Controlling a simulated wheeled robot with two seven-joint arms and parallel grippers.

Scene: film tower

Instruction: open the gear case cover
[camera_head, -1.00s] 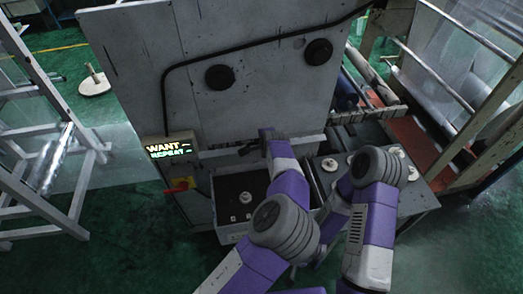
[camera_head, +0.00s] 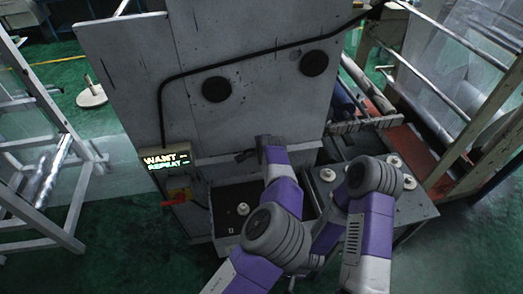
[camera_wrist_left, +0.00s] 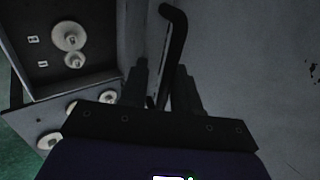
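A large scratched grey panel (camera_head: 260,110), seemingly the gear case cover, stands upright in the head view, with two round black knobs (camera_head: 217,89) (camera_head: 314,63). In the left wrist view a pale surface fills the right side, and a bent black bar handle (camera_wrist_left: 175,45) stands before it. My left gripper (camera_head: 262,145) is at the panel's lower edge. In the wrist view its two dark fingers (camera_wrist_left: 160,90) are apart, with the handle's lower part between them. I cannot tell if they touch it. My right arm is folded at the right; its gripper is hidden.
Below the panel is a dark open box (camera_head: 231,223) with pale round parts. A grey table (camera_head: 408,207) with more round parts stands to its right. A lit sign (camera_head: 167,160) hangs left of the box. A white ladder-like frame (camera_head: 40,225) stands at far left.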

